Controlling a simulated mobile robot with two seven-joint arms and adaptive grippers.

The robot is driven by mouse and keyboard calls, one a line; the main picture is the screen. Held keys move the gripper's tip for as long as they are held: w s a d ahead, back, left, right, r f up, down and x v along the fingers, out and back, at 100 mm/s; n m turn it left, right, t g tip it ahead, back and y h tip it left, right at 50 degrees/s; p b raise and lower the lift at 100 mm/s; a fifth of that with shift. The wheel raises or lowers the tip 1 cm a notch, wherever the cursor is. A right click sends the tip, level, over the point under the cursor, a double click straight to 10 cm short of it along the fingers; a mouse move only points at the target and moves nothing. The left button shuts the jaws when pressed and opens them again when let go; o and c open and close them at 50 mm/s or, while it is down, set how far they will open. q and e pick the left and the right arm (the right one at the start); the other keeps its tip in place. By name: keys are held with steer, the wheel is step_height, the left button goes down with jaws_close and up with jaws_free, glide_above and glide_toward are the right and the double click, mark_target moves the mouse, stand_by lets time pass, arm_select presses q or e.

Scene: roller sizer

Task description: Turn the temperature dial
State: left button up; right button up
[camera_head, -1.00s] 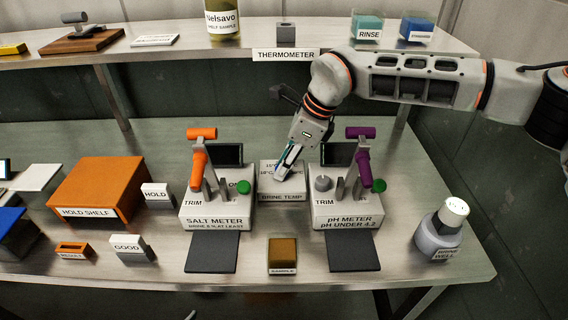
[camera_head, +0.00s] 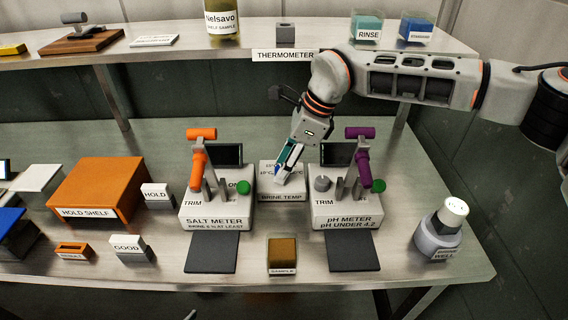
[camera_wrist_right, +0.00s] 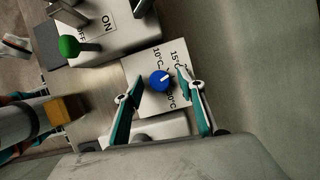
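The temperature dial (camera_wrist_right: 160,80) is a blue knob with a white pointer mark on the white brine temp box (camera_head: 269,184), between the salt meter and the pH meter. In the right wrist view its plate carries the labels 10°C, 15°C and 20°C. My right gripper (camera_wrist_right: 162,92) is open, with its two teal-lined fingers on either side of the dial and a gap to it. In the head view the right gripper (camera_head: 285,177) points down over the box and hides most of the dial.
The salt meter (camera_head: 216,212) stands left and the pH meter (camera_head: 348,213) right, each with an upright handled probe close to my gripper. The shelf (camera_head: 190,52) runs behind.

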steer(key=shift+d+r, duration=0.1)
steer(key=shift+r, duration=0.15)
steer(key=v, duration=0.7)
